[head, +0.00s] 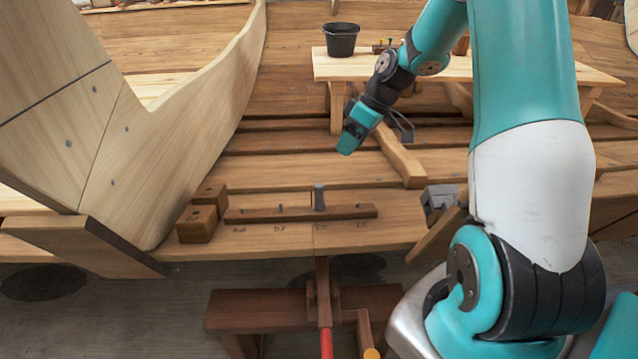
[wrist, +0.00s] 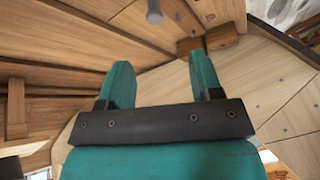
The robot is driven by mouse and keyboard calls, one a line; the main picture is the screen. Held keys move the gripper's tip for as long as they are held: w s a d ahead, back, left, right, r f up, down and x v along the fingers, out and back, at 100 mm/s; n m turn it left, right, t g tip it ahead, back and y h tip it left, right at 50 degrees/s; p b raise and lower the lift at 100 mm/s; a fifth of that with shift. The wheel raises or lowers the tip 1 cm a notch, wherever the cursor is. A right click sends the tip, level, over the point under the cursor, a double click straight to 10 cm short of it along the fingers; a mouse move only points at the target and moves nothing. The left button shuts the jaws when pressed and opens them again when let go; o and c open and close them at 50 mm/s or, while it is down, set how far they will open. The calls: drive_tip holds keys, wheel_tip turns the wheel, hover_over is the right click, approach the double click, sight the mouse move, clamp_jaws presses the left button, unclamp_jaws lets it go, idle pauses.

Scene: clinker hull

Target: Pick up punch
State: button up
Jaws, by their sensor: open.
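A short grey upright cylinder that looks like the punch (head: 319,197) stands at the dark wooden strip (head: 260,214) on the plank bench in the head view. A grey round end (wrist: 154,12), probably the same punch, shows at the top edge of the wrist view, beyond the fingertips. My gripper (head: 352,138) is above and behind the strip, slightly right of the punch and apart from it. In the wrist view my gripper (wrist: 160,75) has its two teal fingers spread, with nothing between them.
Two brown wooden blocks (head: 197,224) sit at the strip's left end. A grey metal object (head: 438,200) is at the bench's right. A black bucket (head: 342,40) stands on a light bench behind. The curved hull planking (head: 165,150) rises at left. Red and yellow handles show below.

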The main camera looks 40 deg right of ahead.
approach(319, 195)
drive_tip(key=x, duration=0.5)
drive_tip(key=shift+w+d+f, duration=0.1)
drive_tip(key=shift+d, duration=0.05)
drive_tip(key=shift+d+p+x, duration=0.15)
drive_tip(key=shift+x, duration=1.25)
drive_tip(key=shift+d+p+x, duration=0.1)
drive_tip(key=shift+p+x, duration=0.05)
drive_tip(key=shift+x, duration=1.2)
drive_tip(key=shift+w+f, duration=0.1)
drive_tip(key=shift+w, duration=0.1)
drive_tip(key=c, duration=1.1)
